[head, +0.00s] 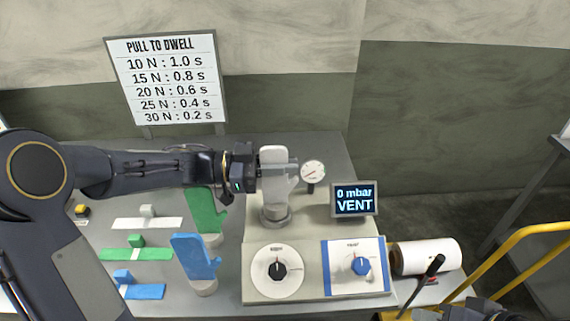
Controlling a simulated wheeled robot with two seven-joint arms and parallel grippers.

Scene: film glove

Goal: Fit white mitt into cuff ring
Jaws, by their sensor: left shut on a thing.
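The white mitt (274,158) stands upright, fingers up, at the middle of the head view. My left gripper (279,172) reaches in from the left and is shut on the mitt across its middle. The grey cuff ring (276,217) is directly below, at the back left of the raised console. The mitt's lower end meets the ring in the picture; I cannot tell whether it is inside or just above it.
A green mitt (205,212) and a blue mitt (194,256) stand upright to the left. A gauge (313,173) and a display reading 0 mbar VENT (354,200) stand to the right. The console (315,253) carries two knobs. A white roll (427,257) lies at right.

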